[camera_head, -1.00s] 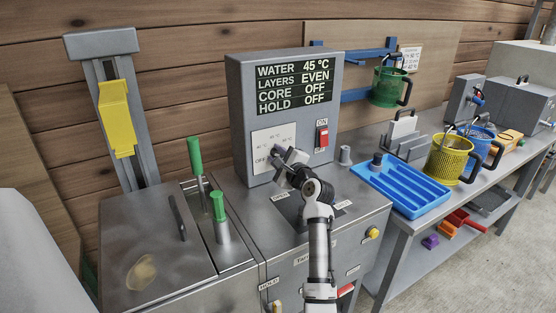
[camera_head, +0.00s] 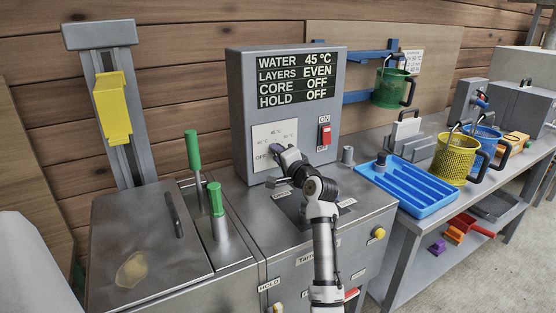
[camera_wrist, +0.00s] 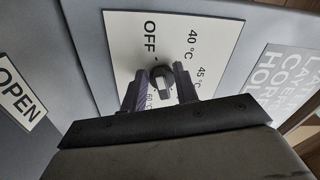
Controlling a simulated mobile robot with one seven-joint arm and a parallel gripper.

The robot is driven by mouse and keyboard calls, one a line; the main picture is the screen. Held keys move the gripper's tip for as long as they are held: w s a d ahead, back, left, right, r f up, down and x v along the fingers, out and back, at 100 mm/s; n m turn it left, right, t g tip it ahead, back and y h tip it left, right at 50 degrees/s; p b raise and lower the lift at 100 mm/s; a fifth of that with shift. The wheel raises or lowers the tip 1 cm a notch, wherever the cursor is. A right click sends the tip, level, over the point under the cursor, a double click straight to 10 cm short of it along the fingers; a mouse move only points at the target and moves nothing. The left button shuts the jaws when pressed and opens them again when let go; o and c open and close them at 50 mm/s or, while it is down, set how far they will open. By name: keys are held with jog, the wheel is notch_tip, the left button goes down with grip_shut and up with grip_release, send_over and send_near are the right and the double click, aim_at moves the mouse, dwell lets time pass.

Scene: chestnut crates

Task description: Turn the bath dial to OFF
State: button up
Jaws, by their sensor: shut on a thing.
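The bath dial (camera_wrist: 161,86) is a small dark knob with a pale face on a white plate (camera_wrist: 206,28) marked OFF, 40 °C, 45 °C and further values. My gripper (camera_wrist: 163,83) has a finger on each side of the dial and is shut on it. I cannot tell clearly which mark the dial points at. In the head view my gripper (camera_head: 279,151) is at the white plate (camera_head: 266,135) on the grey control box (camera_head: 240,110) and hides the dial. The box's display (camera_head: 297,79) reads WATER 45 °C, LAYERS EVEN, CORE OFF, HOLD OFF.
A red switch (camera_head: 325,134) sits right of the plate. Green-handled rods (camera_head: 193,150) stand left of the box. A blue tray (camera_head: 408,190) lies to the right, with a yellow mesh basket (camera_head: 452,158) beyond it. A small grey post (camera_head: 348,155) stands near the box.

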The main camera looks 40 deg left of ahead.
jog(key=shift+n, duration=0.5)
jog(key=o, duration=0.6)
